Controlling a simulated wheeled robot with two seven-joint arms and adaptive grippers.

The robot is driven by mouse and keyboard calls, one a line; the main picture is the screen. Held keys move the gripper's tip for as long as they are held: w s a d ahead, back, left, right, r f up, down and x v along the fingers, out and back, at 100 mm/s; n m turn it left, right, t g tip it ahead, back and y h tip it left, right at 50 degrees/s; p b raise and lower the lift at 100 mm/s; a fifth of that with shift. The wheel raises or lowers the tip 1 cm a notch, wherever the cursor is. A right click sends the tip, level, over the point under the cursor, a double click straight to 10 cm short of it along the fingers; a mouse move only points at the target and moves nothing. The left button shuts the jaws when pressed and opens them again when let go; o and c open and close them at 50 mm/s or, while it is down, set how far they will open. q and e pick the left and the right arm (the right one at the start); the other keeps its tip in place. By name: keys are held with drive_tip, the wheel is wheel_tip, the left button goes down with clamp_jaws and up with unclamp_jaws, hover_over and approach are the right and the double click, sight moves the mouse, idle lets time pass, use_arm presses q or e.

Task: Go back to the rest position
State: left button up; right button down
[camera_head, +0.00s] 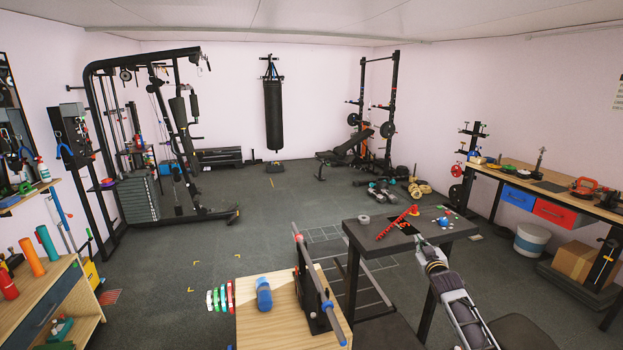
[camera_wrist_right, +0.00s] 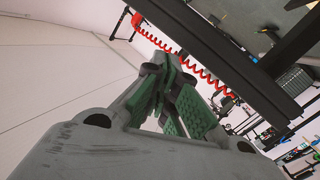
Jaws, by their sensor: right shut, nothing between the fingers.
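My right gripper (camera_head: 432,258) is at the front edge of the dark small table, its arm coming in from the bottom right. In the right wrist view its green-padded fingers (camera_wrist_right: 166,72) are together with nothing between them. The table's dark edge (camera_wrist_right: 215,60) crosses that view beyond the fingers. I cannot tell whether the gripper touches it. My left gripper is in neither view.
The dark table (camera_head: 365,236) carries a red coiled item (camera_head: 392,224), a grey roll (camera_head: 364,219) and small items. A wooden table (camera_head: 262,330) with a blue object (camera_head: 264,294) stands left of it. A workbench (camera_head: 530,179) is at right. Open floor (camera_head: 270,205) lies behind.

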drive_tip(key=s+a+f+g, duration=0.15)
drive_tip(key=s+f, duration=0.35)
drive_tip(key=f, duration=0.9)
drive_tip(key=s+a+f+g, duration=0.1)
drive_tip(key=s+f+g, duration=0.35)
drive_tip(key=f, duration=0.95)
drive_tip(key=s+a+f+g, duration=0.2)
drive_tip(key=s+a+f, duration=0.1)
drive_tip(key=s+f, duration=1.6)
drive_tip(key=s+a+f+g+y, duration=0.1)
drive_tip(key=s+f+g, duration=0.1)
drive_tip(key=s+f, duration=0.65)
drive_tip(key=s+a+f+g, duration=0.2)
drive_tip(key=s+f, duration=0.4)
drive_tip(key=s, duration=0.6)
drive_tip(key=s+a+f+g, duration=0.2)
drive_tip(key=s+f, duration=0.1)
drive_tip(key=s, duration=1)
drive_tip(key=s+a+f+g, duration=0.1)
drive_tip(key=s+f+g, duration=0.1)
drive_tip(key=s, duration=1.2)
drive_tip(key=shift+a+f+m, duration=0.35)
drive_tip(key=shift+f+m, duration=0.05)
drive_tip(key=shift+f, duration=0.45)
